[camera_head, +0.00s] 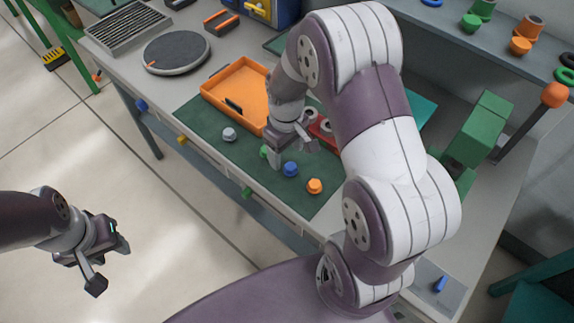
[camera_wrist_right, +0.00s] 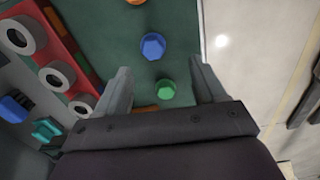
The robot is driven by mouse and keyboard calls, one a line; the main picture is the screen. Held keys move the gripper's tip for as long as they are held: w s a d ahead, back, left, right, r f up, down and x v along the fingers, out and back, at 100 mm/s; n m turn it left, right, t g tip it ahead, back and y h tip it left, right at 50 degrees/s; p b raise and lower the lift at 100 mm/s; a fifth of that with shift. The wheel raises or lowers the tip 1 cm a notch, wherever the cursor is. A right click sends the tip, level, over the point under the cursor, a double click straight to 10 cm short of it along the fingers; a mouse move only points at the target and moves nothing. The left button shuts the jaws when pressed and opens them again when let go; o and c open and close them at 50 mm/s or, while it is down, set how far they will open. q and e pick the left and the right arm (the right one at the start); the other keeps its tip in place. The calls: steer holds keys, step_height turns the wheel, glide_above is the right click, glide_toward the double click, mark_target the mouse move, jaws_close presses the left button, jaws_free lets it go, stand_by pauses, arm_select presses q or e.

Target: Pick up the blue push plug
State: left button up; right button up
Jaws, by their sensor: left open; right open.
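The blue push plug (camera_head: 290,169) stands on the green mat between a green plug (camera_head: 264,151) and an orange plug (camera_head: 314,186). My right gripper (camera_head: 292,152) is open and empty above the mat, close to the blue and green plugs. In the right wrist view the blue plug (camera_wrist_right: 153,46) appears just beyond the fingertips of the right gripper (camera_wrist_right: 160,70). The green plug (camera_wrist_right: 166,89) appears between the fingers there. My left gripper (camera_head: 108,264) is open and empty over the floor, away from the table.
An orange tray (camera_head: 240,84) lies on the mat (camera_head: 200,118) behind a grey plug (camera_head: 229,134). A red block with grey rings (camera_wrist_right: 55,75) is beside my right gripper. A green block device (camera_head: 478,135) stands at right. Small coloured knobs line the table's front edge.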

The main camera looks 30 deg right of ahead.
mark_target(290, 165)
steer(key=f, duration=0.5)
steer(key=d+f+p, duration=0.1)
steer(key=f, duration=0.1)
steer(key=shift+f, duration=0.2)
steer(key=c, duration=1.1)
